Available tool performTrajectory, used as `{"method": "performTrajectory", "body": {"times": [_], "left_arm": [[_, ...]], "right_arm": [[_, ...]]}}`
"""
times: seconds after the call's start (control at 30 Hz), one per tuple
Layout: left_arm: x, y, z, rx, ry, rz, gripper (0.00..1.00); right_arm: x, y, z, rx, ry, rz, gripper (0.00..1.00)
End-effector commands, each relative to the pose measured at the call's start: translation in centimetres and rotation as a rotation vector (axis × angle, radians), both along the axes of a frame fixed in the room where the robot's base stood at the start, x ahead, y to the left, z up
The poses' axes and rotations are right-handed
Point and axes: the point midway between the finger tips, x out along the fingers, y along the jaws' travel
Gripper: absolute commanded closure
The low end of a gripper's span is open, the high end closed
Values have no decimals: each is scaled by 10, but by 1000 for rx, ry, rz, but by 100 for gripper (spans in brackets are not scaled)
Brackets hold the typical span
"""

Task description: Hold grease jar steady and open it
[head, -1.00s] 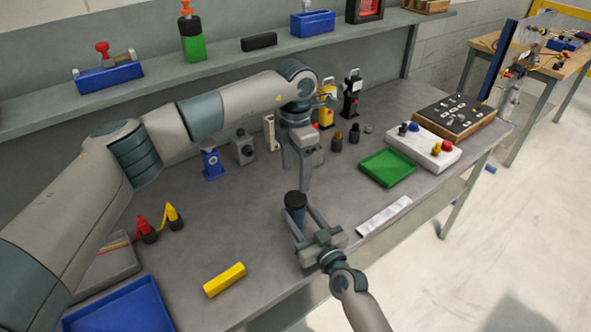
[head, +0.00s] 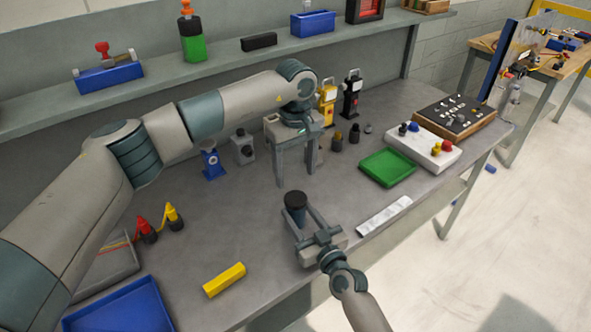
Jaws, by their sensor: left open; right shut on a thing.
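The grease jar (head: 296,201) is a small dark jar with a wide black lid on top. It stands upright above or on the near part of the bench; I cannot tell if its base touches. My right gripper (head: 297,219) comes from the front and is shut around the jar's body, below the lid. My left gripper (head: 295,173) points down just behind the jar in the picture. Its two fingers are spread wide with nothing between them, and it is apart from the lid. The lid sits on the jar.
A yellow block (head: 224,280) and a blue tray (head: 122,308) lie at the front left. A green tray (head: 387,168), a white strip (head: 384,216) and a white control box (head: 424,149) lie to the right. Small fixtures stand behind my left gripper.

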Motion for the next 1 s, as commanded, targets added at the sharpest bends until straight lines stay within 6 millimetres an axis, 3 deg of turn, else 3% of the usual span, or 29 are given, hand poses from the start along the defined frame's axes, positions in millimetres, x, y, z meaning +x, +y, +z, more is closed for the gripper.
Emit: {"method": "performTrajectory", "body": {"times": [0.6,0.8,1.0], "left_arm": [[0,0,0,0,0,-893,38],[0,0,0,0,0,-1057,38],[0,0,0,0,0,-1107,38]], "right_arm": [[0,0,0,0,0,0,100],[0,0,0,0,0,0,100],[0,0,0,0,0,0,100]]}}
